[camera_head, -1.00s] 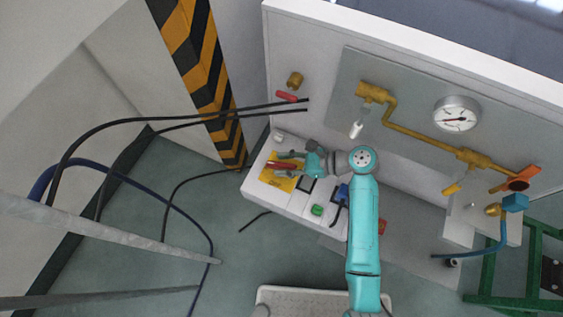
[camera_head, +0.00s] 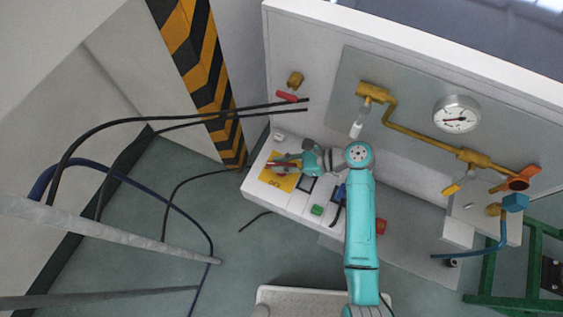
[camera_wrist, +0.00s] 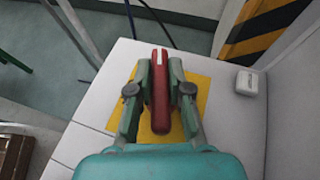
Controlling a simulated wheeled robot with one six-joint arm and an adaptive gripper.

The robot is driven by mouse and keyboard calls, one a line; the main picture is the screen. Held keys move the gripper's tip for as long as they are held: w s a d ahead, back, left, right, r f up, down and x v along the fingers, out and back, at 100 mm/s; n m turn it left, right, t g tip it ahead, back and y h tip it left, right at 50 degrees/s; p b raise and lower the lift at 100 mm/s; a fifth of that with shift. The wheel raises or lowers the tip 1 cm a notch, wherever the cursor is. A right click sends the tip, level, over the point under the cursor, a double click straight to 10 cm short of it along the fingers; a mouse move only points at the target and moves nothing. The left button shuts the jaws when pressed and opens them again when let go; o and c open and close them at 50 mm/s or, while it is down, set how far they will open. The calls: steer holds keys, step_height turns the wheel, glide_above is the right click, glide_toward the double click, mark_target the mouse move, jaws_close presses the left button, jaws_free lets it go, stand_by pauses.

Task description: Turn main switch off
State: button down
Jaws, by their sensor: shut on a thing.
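The main switch has a red handle (camera_wrist: 160,95) over a yellow plate (camera_wrist: 202,84) on the white control box. In the wrist view the red handle stands between the two fingers of my gripper (camera_wrist: 160,72), which is shut on it. In the head view the yellow plate (camera_head: 278,182) lies at the left end of the box, and my gripper (camera_head: 283,165) reaches over it from the right. The red handle is partly covered by the fingers there. The plate's lettering is mostly hidden.
The white box (camera_head: 258,192) also carries a green button (camera_head: 317,209), a blue part (camera_head: 341,191) and a white knob (camera_wrist: 246,82). A panel behind it holds yellow pipes (camera_head: 415,134) and a gauge (camera_head: 457,114). Black cables (camera_head: 190,118) hang at the left.

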steer(key=shift+n+g, duration=0.4)
steer(key=shift+g, duration=0.1)
steer(key=c, duration=1.1)
jaws_free()
steer(key=shift+t, duration=0.3)
